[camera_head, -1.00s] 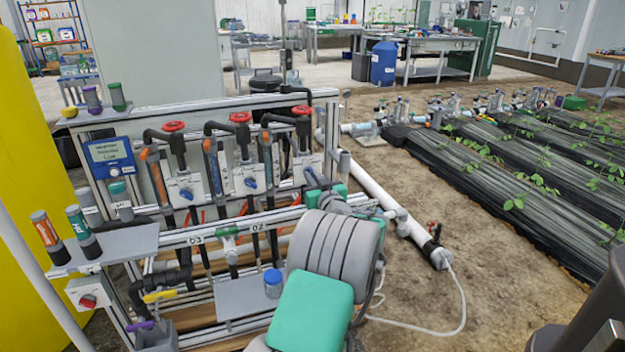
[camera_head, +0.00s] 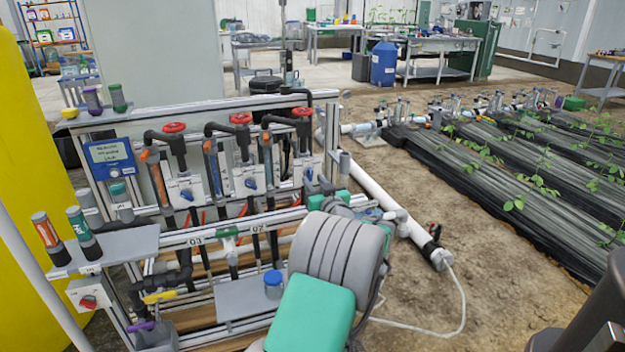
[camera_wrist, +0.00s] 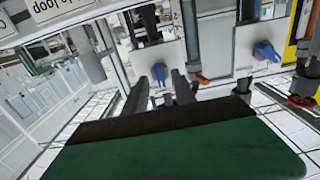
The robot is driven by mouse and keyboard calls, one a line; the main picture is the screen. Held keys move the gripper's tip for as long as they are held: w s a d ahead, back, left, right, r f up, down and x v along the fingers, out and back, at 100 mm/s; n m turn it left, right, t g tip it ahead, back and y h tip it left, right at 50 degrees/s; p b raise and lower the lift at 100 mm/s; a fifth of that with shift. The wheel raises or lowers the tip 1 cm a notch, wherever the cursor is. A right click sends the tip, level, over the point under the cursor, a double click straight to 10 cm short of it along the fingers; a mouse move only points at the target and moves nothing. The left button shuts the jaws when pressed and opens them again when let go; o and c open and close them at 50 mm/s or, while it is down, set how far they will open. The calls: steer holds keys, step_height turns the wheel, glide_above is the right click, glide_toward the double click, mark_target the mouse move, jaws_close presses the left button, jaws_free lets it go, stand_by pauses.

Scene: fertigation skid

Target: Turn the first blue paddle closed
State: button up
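A row of white valve plates on the skid bears blue paddles. In the head view I see a left paddle (camera_head: 187,195), a middle paddle (camera_head: 251,183) and a right paddle (camera_head: 308,175). My gripper (camera_wrist: 166,76) shows in the wrist view as two dark fingers, spread apart, pointing at a white plate. A blue paddle (camera_wrist: 159,72) lies at or just beyond the fingertips; I cannot tell whether they touch it. Another blue paddle (camera_wrist: 268,51) is on a plate to the right. In the head view my arm largely hides the gripper, near the right plate.
Red handwheels (camera_head: 240,118) stand above the plates, with black pipes around them. A blue display box (camera_head: 112,158) is at the left. A grey shelf (camera_head: 238,298) with a blue-capped jar (camera_head: 273,284) sits low in front. A white pipe (camera_head: 375,188) runs along the soil at right.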

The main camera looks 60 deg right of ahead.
steer(key=v, duration=0.6)
steer(key=shift+r, duration=0.1)
